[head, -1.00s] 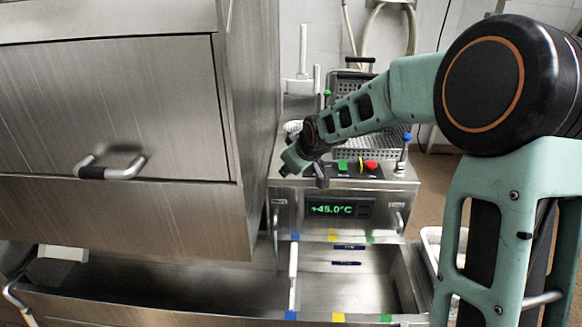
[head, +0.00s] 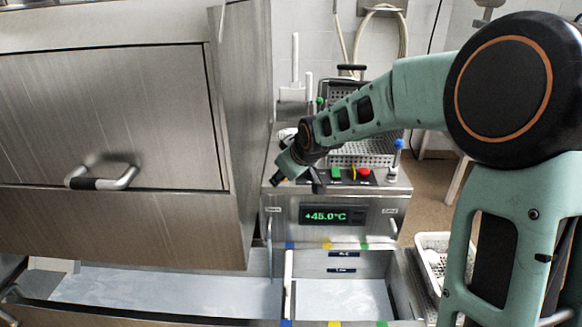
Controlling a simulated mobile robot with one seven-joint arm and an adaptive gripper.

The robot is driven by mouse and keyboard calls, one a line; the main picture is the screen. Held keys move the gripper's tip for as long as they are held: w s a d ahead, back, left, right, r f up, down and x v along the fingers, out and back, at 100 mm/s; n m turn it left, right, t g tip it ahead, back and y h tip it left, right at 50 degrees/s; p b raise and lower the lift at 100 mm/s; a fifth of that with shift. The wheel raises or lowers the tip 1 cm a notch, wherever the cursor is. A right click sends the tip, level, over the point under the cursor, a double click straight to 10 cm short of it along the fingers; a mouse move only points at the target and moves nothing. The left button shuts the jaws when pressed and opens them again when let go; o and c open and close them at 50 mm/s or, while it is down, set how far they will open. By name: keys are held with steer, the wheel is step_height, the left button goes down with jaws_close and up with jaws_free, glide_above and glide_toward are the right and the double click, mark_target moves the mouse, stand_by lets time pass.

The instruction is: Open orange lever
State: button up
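No orange lever can be made out; my arm covers part of the control unit (head: 290,203). A blue-topped lever (head: 397,158) stands at its right rear, and a green-topped one (head: 319,103) shows behind my arm. Metal handles hang at the unit's front left (head: 269,232) and front right (head: 392,225). My gripper (head: 277,180) points down and left over the unit's left top edge. It is small and dark, so its opening and any contact are unclear.
A divided sink (head: 150,290) lies below the unit. A large steel machine with a handle (head: 102,180) fills the left. Green and red buttons (head: 364,172) sit on the unit beside my wrist. A perforated basket (head: 370,152) stands behind; a white basket (head: 432,262) is at right.

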steer(key=v, duration=0.9)
steer(key=shift+s, duration=0.25)
steer(key=shift+r, duration=0.1)
